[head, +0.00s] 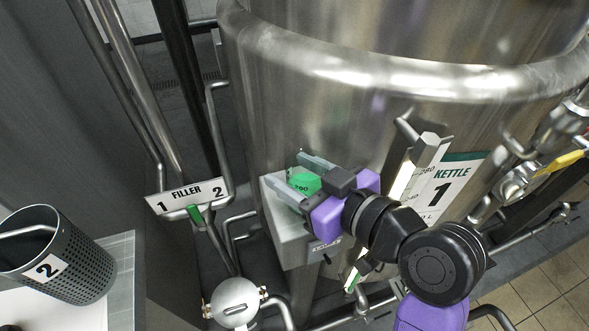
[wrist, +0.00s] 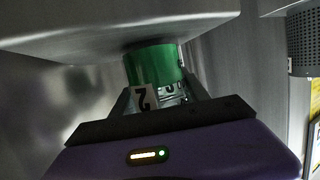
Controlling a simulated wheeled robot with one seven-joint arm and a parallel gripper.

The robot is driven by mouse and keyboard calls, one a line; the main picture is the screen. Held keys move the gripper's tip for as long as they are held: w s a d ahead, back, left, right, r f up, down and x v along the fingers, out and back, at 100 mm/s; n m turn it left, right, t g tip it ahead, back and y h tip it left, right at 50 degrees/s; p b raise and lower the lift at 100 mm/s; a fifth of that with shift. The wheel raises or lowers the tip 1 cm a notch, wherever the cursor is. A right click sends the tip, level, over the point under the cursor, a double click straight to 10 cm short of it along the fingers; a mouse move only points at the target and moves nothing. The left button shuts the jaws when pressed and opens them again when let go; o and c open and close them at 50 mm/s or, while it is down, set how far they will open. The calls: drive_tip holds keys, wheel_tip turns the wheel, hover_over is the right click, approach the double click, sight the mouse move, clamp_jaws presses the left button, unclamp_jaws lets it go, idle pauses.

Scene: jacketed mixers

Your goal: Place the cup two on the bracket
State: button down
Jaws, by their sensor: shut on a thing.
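Cup two (head: 304,183) looks clear with green contents, and dark markings show on it in the head view. In the wrist view, the cup (wrist: 152,66) shows a white label with a 2, which appears upside down. My gripper (head: 295,178) is shut on it, with one finger on each side. The pale metal bracket (head: 288,239) sticks out from the kettle wall, with the cup over its top. In the wrist view, the bracket (wrist: 90,35) appears right against the cup's green end. I cannot tell whether they touch.
The steel kettle (head: 330,60) with a Kettle 1 sign (head: 450,188) rises close behind the bracket. A perforated basket (head: 85,265) marked 2 stands at the far left.

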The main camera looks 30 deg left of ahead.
drive_tip(key=shift+f, duration=0.15)
drive_tip(key=c, duration=0.6)
unclamp_jaws()
drive_tip(key=shift+o, duration=0.2)
drive_tip(key=shift+r, duration=0.2)
drive_tip(key=b+v, duration=0.2)
drive_tip(key=v, duration=1)
